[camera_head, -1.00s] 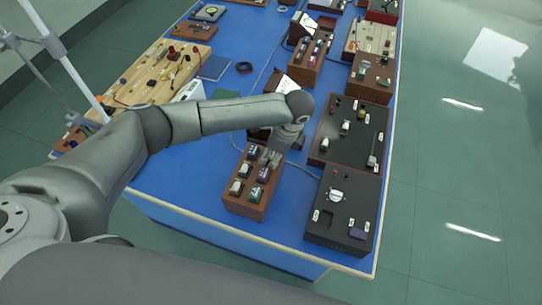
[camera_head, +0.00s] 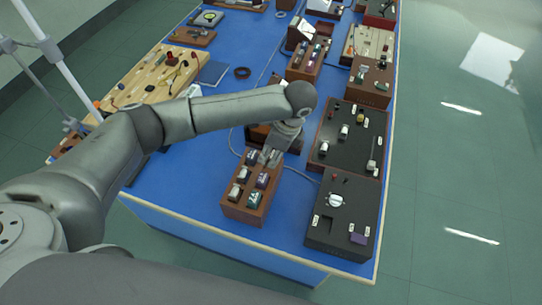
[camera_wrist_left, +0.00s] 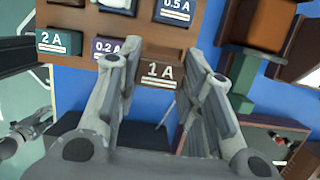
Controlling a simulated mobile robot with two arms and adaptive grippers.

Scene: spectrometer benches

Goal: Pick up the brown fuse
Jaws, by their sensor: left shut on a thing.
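The brown fuse, labelled 1 A (camera_wrist_left: 160,73), is between the fingers of my left gripper (camera_wrist_left: 165,80) in the left wrist view. The gripper is shut on it, at the end of the fuse rack (camera_wrist_left: 68,17). I cannot tell whether the fuse is clear of its seat. In the head view my left gripper (camera_head: 270,157) is at the rack's (camera_head: 243,216) far end and hides the fuse. A grey shape at the wrist view's lower left looks like my right gripper (camera_wrist_left: 24,132); its fingers are unclear.
A green 2 A fuse (camera_wrist_left: 58,43) and a purple 0.2 A fuse (camera_wrist_left: 108,47) sit beside the brown one. Black instrument boxes (camera_head: 342,218) stand right of the rack. Blue tabletop (camera_head: 185,190) is clear to its left.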

